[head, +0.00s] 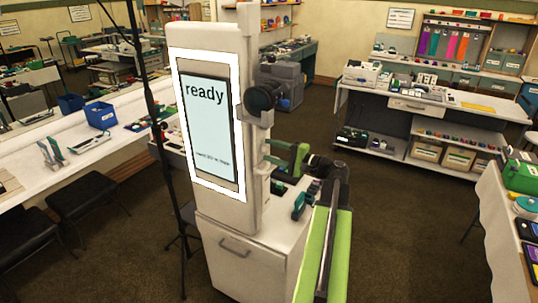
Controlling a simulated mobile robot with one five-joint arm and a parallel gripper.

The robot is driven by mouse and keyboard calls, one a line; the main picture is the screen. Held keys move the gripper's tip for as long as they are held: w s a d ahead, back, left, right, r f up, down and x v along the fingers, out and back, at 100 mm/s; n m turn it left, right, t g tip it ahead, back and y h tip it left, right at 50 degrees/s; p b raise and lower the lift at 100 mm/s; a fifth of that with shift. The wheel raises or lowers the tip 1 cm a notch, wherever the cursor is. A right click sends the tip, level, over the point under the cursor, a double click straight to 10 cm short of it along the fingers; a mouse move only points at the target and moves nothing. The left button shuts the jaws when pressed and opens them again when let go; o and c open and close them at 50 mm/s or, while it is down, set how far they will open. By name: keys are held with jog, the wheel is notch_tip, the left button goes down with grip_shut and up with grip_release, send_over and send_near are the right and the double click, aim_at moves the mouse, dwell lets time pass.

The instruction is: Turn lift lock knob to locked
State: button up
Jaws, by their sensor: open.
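A tall white cabinet-like machine (216,215) stands in the middle of the head view. Its lit screen (207,115) reads "ready", with smaller text that I cannot read. A large round black knob (261,99) sits on the machine's right side, above my arm. I cannot tell whether it is the lift lock knob, and no locked or unlocked mark is readable. My green and black gripper (275,168) is open beside the machine's right side, below the black knob and apart from it. My gripper's fingertips are small and partly hidden against the machine.
Small green and dark tools (300,204) lie on the low white cabinet top under my gripper. A thin black stand (150,100) rises left of the machine. A white table (80,160) runs along the left. A workbench (430,110) stands at the back right, with open floor before it.

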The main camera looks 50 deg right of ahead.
jog(key=v, duration=1.7)
jog(key=shift+s, duration=0.2)
